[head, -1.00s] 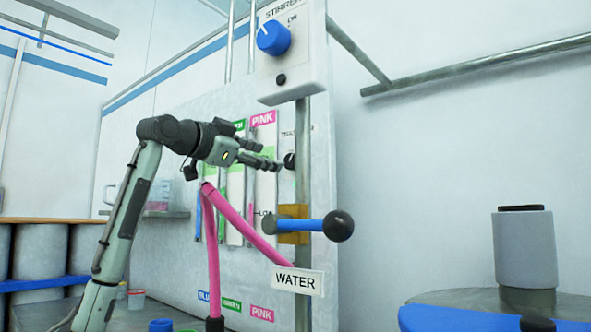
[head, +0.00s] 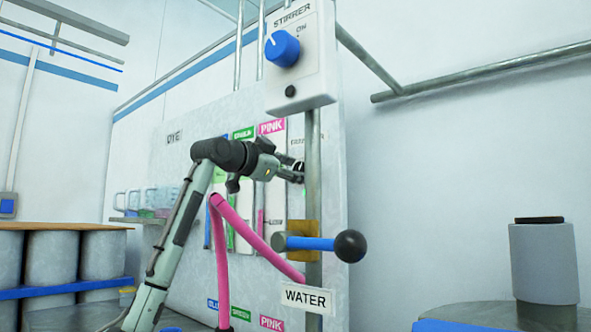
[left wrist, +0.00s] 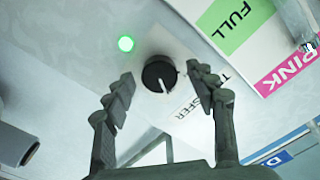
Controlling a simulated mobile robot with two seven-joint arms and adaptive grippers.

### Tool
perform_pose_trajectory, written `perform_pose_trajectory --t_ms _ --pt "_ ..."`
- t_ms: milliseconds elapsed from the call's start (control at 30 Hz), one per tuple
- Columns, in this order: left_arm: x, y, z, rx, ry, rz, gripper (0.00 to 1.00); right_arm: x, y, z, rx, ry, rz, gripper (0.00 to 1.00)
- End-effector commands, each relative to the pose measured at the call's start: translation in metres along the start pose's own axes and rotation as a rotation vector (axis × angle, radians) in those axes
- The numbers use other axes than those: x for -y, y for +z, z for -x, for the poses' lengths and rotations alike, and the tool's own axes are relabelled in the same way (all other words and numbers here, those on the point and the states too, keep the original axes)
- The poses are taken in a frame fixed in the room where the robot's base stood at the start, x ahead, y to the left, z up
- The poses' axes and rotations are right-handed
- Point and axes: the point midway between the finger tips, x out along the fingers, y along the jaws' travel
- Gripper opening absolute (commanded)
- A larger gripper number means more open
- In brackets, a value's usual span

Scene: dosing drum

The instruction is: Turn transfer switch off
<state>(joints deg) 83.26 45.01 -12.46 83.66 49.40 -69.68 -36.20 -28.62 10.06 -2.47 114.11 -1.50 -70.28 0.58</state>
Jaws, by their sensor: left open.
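The transfer switch is a round black knob (left wrist: 159,75) with a white pointer line, on a pale panel in the left wrist view. The lettering "TRANSFER" (left wrist: 205,95) runs beside it, partly behind a finger. A green lamp (left wrist: 125,43) is lit near the knob. My left gripper (left wrist: 156,80) is open, its two fingers on either side of the knob in that view; I cannot tell whether they touch it. In the head view my left gripper (head: 296,170) is at the panel beside the steel post and largely hides the knob. My right gripper is not in view.
A steel post (head: 313,190) stands close to the right of my left gripper. It carries the stirrer box (head: 300,80) above and a blue lever with a black ball (head: 350,246) below. A pink hose (head: 250,236) hangs below my arm.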

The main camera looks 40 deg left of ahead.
Motion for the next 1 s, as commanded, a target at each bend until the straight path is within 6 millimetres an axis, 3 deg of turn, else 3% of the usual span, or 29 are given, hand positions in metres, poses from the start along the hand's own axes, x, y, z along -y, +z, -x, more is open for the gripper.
perform_pose_trajectory --t_ms 33,433,767,1000 --pt "0.000 0.000 0.000 0.000 0.000 0.000 0.55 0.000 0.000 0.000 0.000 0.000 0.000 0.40" --pt "0.000 0.000 0.000 0.000 0.000 0.000 0.07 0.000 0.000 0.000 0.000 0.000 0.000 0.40" --pt "0.000 0.000 0.000 0.001 0.002 0.051 0.07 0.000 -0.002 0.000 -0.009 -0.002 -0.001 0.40" --pt "0.000 -0.001 -0.001 0.002 0.003 0.202 0.07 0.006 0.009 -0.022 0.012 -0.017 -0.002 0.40"
